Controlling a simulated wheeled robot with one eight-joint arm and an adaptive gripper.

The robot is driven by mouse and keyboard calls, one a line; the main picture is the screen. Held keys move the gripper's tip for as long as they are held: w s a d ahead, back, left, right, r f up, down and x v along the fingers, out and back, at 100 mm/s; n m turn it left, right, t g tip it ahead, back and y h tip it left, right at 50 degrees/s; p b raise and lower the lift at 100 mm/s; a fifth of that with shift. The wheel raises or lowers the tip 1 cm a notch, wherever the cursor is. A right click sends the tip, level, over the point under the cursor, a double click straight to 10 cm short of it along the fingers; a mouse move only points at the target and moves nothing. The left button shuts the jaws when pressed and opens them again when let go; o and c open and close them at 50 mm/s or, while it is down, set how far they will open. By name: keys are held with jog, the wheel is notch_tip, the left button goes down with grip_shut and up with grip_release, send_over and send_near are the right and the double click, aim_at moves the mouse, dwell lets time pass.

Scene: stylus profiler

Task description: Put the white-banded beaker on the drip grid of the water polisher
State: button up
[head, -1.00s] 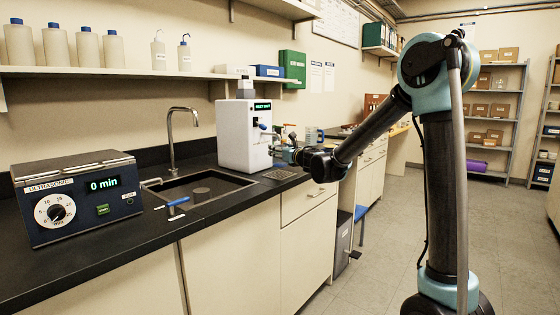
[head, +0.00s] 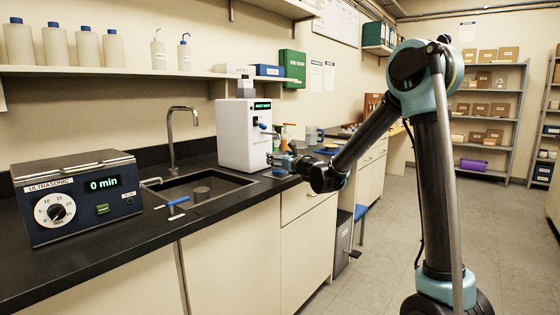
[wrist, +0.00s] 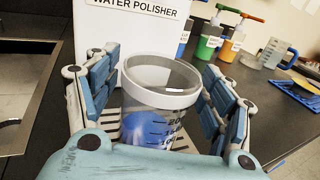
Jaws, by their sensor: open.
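The beaker (wrist: 155,105) is clear, with a white band round its rim and dark marks on its side. In the wrist view it stands between the two fingers of my gripper (wrist: 160,72), which are apart on either side. A rounded blue patch shows through its glass; I cannot tell what it is. A pale slotted drip grid (wrist: 114,99) shows around the beaker's lower part, in front of the white water polisher (wrist: 130,35). The beaker's base is partly hidden. In the head view my gripper (head: 281,161) is low beside the polisher (head: 242,135).
A sink (head: 200,188) with a tap (head: 172,140) lies left of the polisher. An ultrasonic bath (head: 77,195) is at the far left.

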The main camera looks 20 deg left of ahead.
jog(key=v, duration=1.2)
jog(key=shift+d, duration=0.1)
